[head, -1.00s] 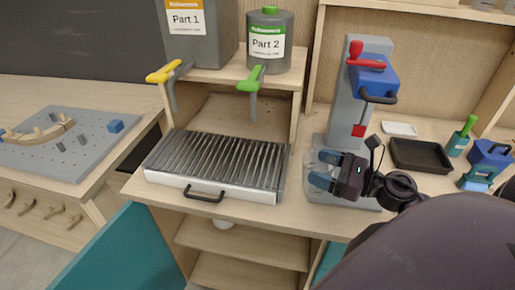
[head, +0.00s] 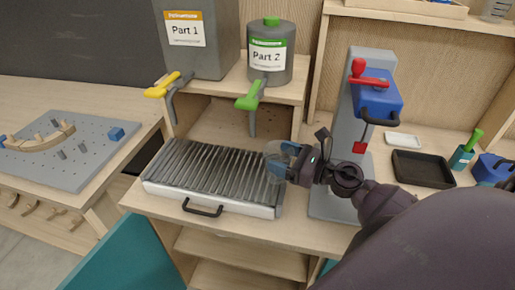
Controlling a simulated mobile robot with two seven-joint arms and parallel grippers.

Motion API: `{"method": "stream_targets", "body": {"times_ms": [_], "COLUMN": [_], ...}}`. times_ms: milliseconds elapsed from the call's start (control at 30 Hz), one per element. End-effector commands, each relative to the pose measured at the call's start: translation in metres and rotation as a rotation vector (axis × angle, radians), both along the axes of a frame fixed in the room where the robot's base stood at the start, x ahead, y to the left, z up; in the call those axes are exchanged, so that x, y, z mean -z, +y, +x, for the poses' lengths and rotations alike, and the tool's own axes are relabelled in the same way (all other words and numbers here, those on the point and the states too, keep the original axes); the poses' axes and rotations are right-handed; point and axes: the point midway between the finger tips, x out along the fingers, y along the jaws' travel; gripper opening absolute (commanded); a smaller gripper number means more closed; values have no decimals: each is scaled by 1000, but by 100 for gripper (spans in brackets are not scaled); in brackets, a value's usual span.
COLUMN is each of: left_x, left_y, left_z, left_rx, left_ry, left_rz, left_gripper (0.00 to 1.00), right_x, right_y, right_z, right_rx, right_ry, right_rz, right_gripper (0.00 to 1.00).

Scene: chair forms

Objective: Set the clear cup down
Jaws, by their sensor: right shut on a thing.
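My right gripper (head: 291,160) is in the middle of the head view, above the right end of the grooved grey tray (head: 165,187). It is shut on the clear cup (head: 272,149), which shows as a see-through shape around the blue fingertips. Most of the cup's outline is faint, and I cannot tell whether its base touches the tray. My left gripper is not in view.
The Part 2 container (head: 270,65) with a green tap (head: 250,97) stands on a shelf behind the gripper. The Part 1 container (head: 196,45) has a yellow tap (head: 163,87). A grey stand with a blue press head (head: 376,100) is to the right. A black tray (head: 423,169) lies farther right.

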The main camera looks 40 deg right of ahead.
Motion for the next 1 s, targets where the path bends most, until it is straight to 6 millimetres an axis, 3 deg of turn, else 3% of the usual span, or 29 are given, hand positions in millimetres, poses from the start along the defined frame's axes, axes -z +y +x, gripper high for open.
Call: {"method": "stream_targets", "body": {"times_ms": [100,433,600,733,1000], "left_x": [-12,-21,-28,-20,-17], "left_y": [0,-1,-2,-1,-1], "left_z": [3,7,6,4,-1], "left_rx": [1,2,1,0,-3], "left_ry": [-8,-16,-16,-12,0], "left_rz": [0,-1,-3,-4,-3], "left_gripper": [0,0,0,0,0], "right_x": [-4,-2,-3,14,16], "right_y": [10,22,33,33,33], "right_z": [21,45,69,68,68], "right_rx": [-1,0,-1,2,-1], "right_ry": [-4,-1,-2,3,0], "right_rz": [-1,0,1,3,0], "right_gripper": [56,56,56,56,56]}}
